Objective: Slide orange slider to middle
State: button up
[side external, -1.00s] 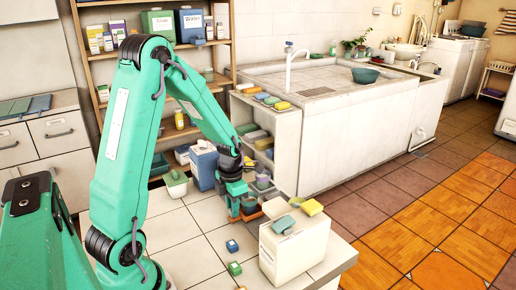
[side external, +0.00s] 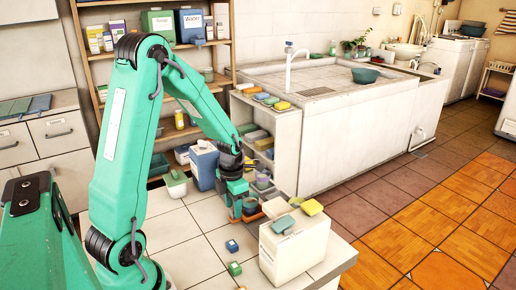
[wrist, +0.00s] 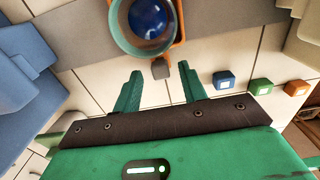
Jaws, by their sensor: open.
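An orange rail-like piece (wrist: 180,30) shows at the top of the wrist view, beside and partly behind a teal cup holding a blue ball (wrist: 148,18). A small grey-brown block (wrist: 161,69) sits at its near end. In the side view the orange piece (side external: 254,216) lies low on the tiled top, partly hidden by my gripper. I cannot tell which part is the slider or where it stands along its travel. My gripper (wrist: 160,72) is open and empty, with the grey-brown block just at or beyond the gap between its fingertips. It also shows in the side view (side external: 237,212).
Blue (wrist: 223,80), green (wrist: 261,87) and orange (wrist: 296,87) cubes lie to the right in the wrist view. A white box (side external: 292,254) with sponges on top stands close to my gripper. A blue container (side external: 203,165) and shelf wall (side external: 288,150) stand behind.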

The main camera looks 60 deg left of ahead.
jog(key=shift+r, duration=3.6)
jog(key=s+d+r+m+t, duration=0.2)
jog(key=s+d+r+m, duration=0.1)
jog(key=m, duration=0.9)
jog(key=s+d+r+m+t, duration=0.1)
jog(key=s+d+r+m, duration=0.2)
jog(key=m, duration=0.9)
jog(key=s+d+r+m+t, duration=0.2)
jog(key=d+r+m, duration=0.5)
jog(key=m, duration=0.5)
jog(key=shift+s+d+r+t, duration=0.3)
jog(key=shift+s+d+r, duration=0.05)
jog(key=shift+s+d, duration=0.6)
